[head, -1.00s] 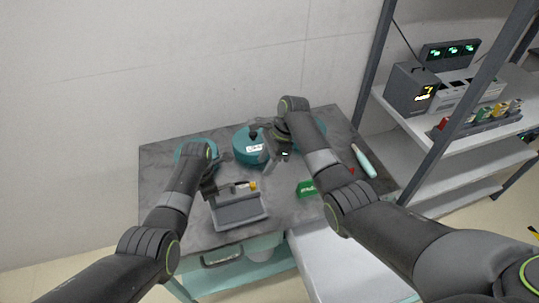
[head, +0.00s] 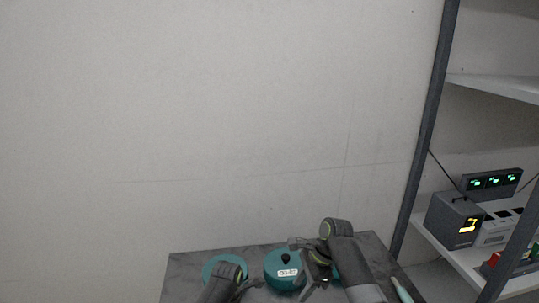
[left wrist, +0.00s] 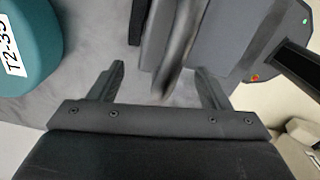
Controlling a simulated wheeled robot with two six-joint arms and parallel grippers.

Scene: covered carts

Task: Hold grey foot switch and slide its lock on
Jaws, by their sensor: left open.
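The grey foot switch is out of the head view. In the left wrist view a grey body (left wrist: 222,42) with a thin blurred edge lies beyond and between the fingers; I take it for the foot switch, but cannot make out its lock. My left gripper (left wrist: 161,82) is open, with its fingers apart and no clear contact with the grey body. In the head view the left arm shows only at the bottom edge. My right gripper (head: 312,264) is beside the labelled teal canister (head: 284,270); whether it is open or shut is unclear.
Another round teal thing (head: 225,267) stands at left on the grey cart top (head: 183,275). A teal canister (left wrist: 28,40) also shows in the left wrist view. A shelf at right holds a dark display box (head: 453,220). A bare wall is behind.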

